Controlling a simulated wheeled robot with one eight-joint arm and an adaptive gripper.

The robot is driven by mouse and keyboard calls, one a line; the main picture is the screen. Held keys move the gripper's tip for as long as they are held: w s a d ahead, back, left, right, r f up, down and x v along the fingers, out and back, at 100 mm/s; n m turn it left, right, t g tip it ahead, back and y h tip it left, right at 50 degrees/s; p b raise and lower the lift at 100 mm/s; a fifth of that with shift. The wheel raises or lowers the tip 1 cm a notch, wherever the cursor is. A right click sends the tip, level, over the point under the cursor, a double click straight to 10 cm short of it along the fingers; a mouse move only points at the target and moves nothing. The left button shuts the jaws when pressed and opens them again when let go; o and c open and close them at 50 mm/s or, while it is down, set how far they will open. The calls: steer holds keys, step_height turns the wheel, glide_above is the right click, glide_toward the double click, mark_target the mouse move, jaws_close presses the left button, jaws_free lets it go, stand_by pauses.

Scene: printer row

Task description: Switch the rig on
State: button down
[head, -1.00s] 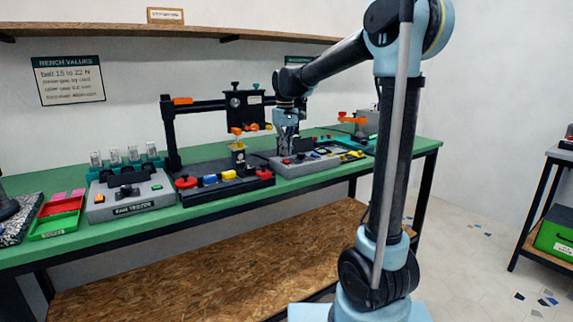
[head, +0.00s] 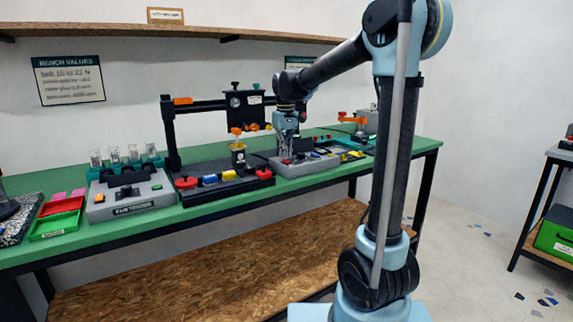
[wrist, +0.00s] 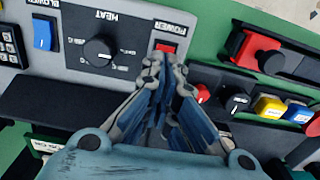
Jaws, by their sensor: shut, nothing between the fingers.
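The grey control box (head: 318,164) stands on the green bench right of the printer. In the wrist view its panel (wrist: 128,70) carries a red rocker switch (wrist: 167,46) under the upside-down label POWER, a black HEAT knob (wrist: 98,50) and a blue BLOWER switch (wrist: 43,33). My gripper (wrist: 153,62) is shut and empty, its tips at the near edge of the red switch. I cannot tell whether they touch it. In the head view my gripper (head: 287,160) is low over the left end of the box.
The black printer base (head: 215,188) with red knobs and blue and yellow buttons is left of the box. A grey tester (head: 128,196) and red and green trays (head: 50,234) stand further left. A yellow-marked item (head: 353,155) lies right of the box.

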steer(key=shift+f, duration=0.45)
stand_by(0.3)
steer(key=shift+r, duration=3.5)
steer(key=s+d+f+m+t, duration=0.1)
steer(key=s+d+f+m, duration=0.1)
steer(key=s+d+f, duration=0.5)
steer(key=s+d+f+m, duration=0.1)
steer(key=s+d+f, duration=0.1)
steer(key=s+d, duration=0.5)
steer(key=s+d+f+m+t, duration=0.15)
steer(key=s+d+f, duration=0.35)
steer(key=s, duration=0.5)
steer(key=s+d+f+m, duration=0.2)
steer(key=s+f, duration=0.5)
steer(key=f, duration=0.3)
steer(key=shift+s+d+f, duration=0.15)
steer(key=shift+s+d, duration=0.2)
steer(key=shift+s, duration=0.05)
